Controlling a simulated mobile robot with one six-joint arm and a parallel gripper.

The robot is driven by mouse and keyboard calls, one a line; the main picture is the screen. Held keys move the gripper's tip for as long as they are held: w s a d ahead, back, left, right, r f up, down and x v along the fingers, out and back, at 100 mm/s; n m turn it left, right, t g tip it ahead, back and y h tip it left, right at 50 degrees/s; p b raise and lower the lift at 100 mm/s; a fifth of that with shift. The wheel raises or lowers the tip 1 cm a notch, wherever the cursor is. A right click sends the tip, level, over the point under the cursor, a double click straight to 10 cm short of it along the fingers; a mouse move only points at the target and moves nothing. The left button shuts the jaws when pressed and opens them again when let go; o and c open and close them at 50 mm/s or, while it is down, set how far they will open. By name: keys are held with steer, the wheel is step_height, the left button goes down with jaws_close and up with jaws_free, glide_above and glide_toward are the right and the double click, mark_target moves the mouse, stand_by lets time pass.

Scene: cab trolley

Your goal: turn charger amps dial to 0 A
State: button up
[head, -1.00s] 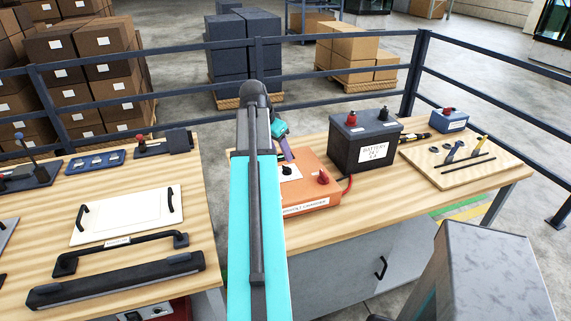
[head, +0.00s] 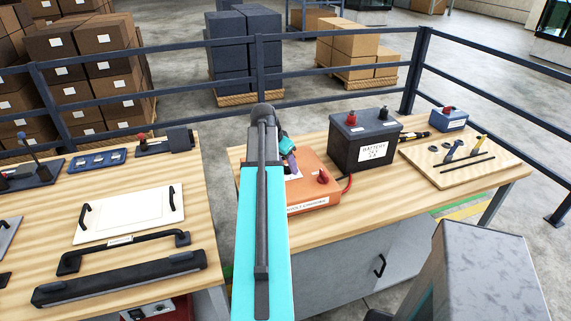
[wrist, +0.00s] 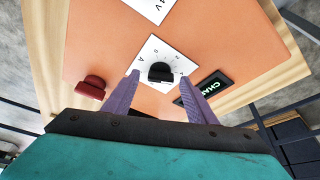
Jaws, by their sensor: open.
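The orange battery charger (head: 312,192) lies on the wooden bench in the head view, partly hidden behind my arm. In the wrist view its orange top (wrist: 115,48) carries a black amps dial (wrist: 160,73) on a white scale plate (wrist: 153,52). The scale marks are too small to read for the setting. My gripper (wrist: 160,90) is open, its two purple fingers on either side of the dial and apart from it, with nothing held. In the head view the gripper is mostly hidden behind my arm.
A red knob (wrist: 91,88) stands on the charger left of the fingers. The black battery (head: 364,140) stands right of the charger, with a tool board (head: 480,170) beyond. A second bench (head: 205,212) with handles is at left. A railing (head: 300,90) runs behind.

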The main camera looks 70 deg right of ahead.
steer(key=c, duration=1)
steer(key=shift+a, duration=0.15)
steer(key=shift+c, duration=0.4)
